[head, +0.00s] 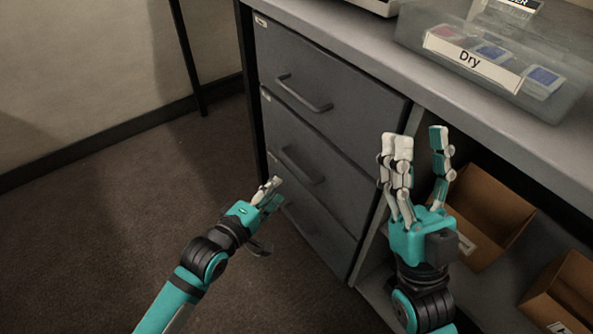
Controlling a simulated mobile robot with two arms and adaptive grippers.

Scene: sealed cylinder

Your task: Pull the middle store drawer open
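The grey drawer unit has a stack of three drawers. The middle drawer (318,188) looks shut, its front in line with the drawers above and below. Its bar handle (302,166) is in clear view. My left gripper (270,190) is in front of the unit, left of and below the middle handle in the picture, with no visible hold on it. Its fingers are seen edge-on and overlap, so their opening is unclear. My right gripper (418,145) is open and empty, fingers pointing up, in front of the unit's open shelf section at the right.
The top drawer (350,85) and bottom drawer (318,232) look shut. Cardboard bins (490,205) sit on the shelf at right. The carpet (110,230) left of the unit is clear.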

